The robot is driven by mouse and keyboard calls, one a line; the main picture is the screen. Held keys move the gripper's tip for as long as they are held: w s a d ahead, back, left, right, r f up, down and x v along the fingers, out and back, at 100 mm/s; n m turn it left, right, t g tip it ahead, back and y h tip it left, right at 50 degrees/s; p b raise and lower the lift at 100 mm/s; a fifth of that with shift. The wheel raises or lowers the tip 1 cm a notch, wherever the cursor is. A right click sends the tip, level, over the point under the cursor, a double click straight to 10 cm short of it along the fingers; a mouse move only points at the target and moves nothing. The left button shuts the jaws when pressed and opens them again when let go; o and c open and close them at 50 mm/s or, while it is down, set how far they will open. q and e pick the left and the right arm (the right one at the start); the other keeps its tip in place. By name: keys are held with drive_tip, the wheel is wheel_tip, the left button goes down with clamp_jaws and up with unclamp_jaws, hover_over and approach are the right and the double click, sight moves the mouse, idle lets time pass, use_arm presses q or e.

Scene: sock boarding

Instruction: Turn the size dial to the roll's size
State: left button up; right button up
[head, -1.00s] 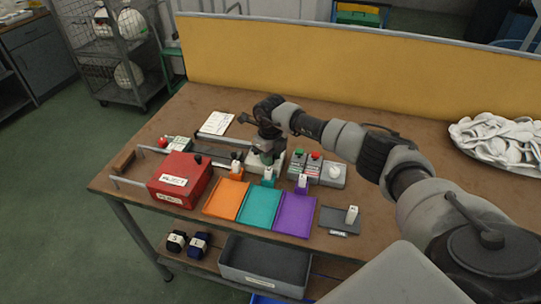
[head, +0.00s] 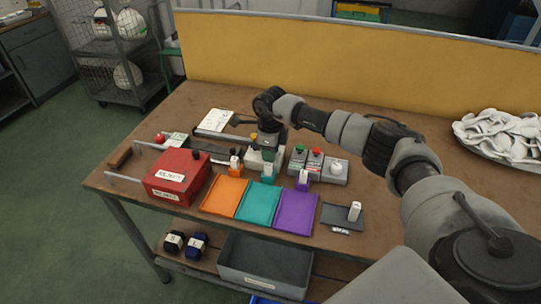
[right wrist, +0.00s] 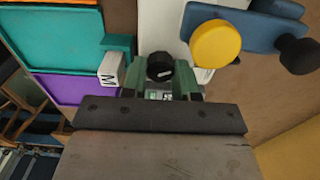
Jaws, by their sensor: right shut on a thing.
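The size dial is a black knob (right wrist: 160,66) with a short white mark, on a pale base (right wrist: 163,25). In the head view the pale base (head: 254,161) stands behind the coloured trays, and the knob is hidden by my gripper. My right gripper (head: 267,156) points down at it. In the right wrist view its green fingers (right wrist: 160,88) are on either side of the knob, shut on it. A dark roll (head: 174,243) and a navy roll (head: 196,245) with white labels lie on the lower shelf; I cannot read their sizes surely. My left gripper is not in view.
A red box (head: 178,176) stands left of orange (head: 223,196), teal (head: 259,204) and purple (head: 296,211) trays. A button box (head: 306,164) is close right of the dial. A yellow disc (right wrist: 215,43) on a blue arm is close to my gripper. The yellow panel (head: 350,68) bounds the back.

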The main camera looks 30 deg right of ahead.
drive_tip(key=shift+n+b, duration=0.85)
drive_tip(key=shift+n, duration=1.05)
drive_tip(key=shift+r, duration=0.1)
drive_tip(key=shift+w, duration=0.1)
drive_tip(key=o, duration=0.7)
drive_tip(key=shift+c, duration=0.2)
wheel_tip(320, 180, up, 11)
drive_tip(key=shift+b, duration=0.45)
drive_tip(key=shift+f, duration=0.2)
